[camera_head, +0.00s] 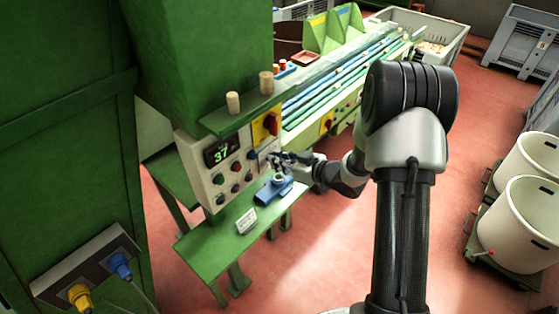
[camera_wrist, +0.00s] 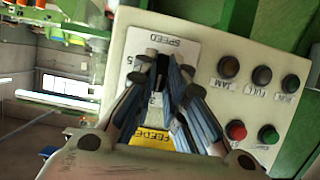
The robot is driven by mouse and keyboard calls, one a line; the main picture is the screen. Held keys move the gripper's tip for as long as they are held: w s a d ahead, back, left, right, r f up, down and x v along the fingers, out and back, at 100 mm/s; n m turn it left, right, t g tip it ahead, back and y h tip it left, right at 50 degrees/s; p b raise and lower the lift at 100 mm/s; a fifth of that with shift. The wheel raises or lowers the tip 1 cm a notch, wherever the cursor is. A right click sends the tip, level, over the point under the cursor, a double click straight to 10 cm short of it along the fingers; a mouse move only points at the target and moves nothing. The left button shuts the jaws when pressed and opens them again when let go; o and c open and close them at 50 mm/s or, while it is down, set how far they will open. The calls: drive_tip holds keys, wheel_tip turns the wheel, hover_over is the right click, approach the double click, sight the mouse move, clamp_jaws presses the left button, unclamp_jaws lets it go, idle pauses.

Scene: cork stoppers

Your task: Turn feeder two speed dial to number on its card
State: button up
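The grey control panel (camera_head: 207,172) hangs on the green machine, with a lit green display (camera_head: 218,151) that seems to read 37. My gripper (camera_head: 272,158) is at its right part. In the wrist view my gripper's fingers (camera_wrist: 163,65) converge over a white plate (camera_wrist: 190,50) marked SPEED. A yellow label (camera_wrist: 152,139) reading FEEDER is partly covered by them. The speed dial is hidden by the fingers; I cannot tell if they grip it. A small white card (camera_head: 246,221) with unreadable print stands on the green bench below the panel.
A blue fixture (camera_head: 274,189) stands on the green bench (camera_head: 205,244) below my gripper. A red rotary switch on yellow (camera_head: 267,125) and several buttons sit near the dial. Corks (camera_head: 266,83) stand on the ledge above.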

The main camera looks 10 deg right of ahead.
drive_tip(key=o, duration=0.4)
drive_tip(key=shift+o, duration=0.2)
drive_tip(key=v, duration=1.2)
